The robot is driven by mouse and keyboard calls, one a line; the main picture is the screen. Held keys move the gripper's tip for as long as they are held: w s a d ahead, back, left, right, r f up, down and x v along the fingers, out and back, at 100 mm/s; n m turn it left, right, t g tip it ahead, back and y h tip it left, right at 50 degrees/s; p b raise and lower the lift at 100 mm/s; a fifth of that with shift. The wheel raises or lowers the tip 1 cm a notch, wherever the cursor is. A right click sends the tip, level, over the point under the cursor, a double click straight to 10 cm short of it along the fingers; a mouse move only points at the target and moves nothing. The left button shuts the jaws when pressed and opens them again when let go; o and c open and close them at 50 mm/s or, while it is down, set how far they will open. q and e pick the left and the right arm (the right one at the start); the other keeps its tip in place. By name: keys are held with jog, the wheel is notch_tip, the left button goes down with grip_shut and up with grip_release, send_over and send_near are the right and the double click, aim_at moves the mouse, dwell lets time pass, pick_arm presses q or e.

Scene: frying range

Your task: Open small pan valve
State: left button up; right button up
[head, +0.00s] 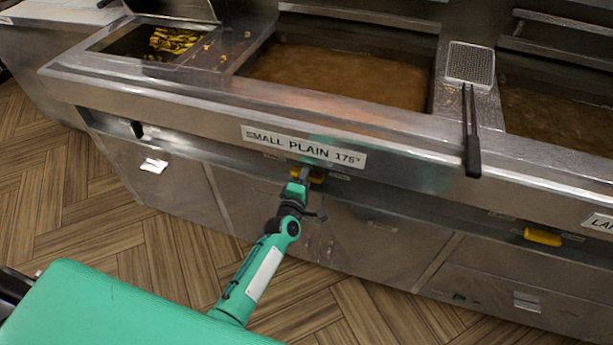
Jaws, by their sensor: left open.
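The small pan (330,74) is the oil-filled pan in the middle of the range, above the white label (303,147) reading "SMALL PLAIN 175°". Its yellow valve handle (315,178) sits just under that label, below the front ledge, partly hidden by my gripper. My left gripper (304,174) is at the handle's left part, with its jaws open. I cannot tell whether the fingers touch the handle. My right gripper is not in view.
Another yellow handle (542,237) is under the ledge at the right. A black knob (137,129) is at the left. The wooden floor (110,215) is clear.

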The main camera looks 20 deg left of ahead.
pick_arm(q)
jog(key=shift+c, duration=0.4)
grip_shut()
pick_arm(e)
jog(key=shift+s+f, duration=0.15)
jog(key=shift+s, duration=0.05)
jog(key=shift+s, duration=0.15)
pick_arm(q)
jog(key=shift+m+p, duration=0.35)
jog(key=shift+m, duration=0.25)
jog(key=m+p, duration=0.3)
jog(key=m, duration=0.6)
jog(key=m+p, duration=0.1)
jog(key=m, duration=0.4)
jog(key=shift+p, duration=0.3)
jog(key=shift+m, duration=1.3)
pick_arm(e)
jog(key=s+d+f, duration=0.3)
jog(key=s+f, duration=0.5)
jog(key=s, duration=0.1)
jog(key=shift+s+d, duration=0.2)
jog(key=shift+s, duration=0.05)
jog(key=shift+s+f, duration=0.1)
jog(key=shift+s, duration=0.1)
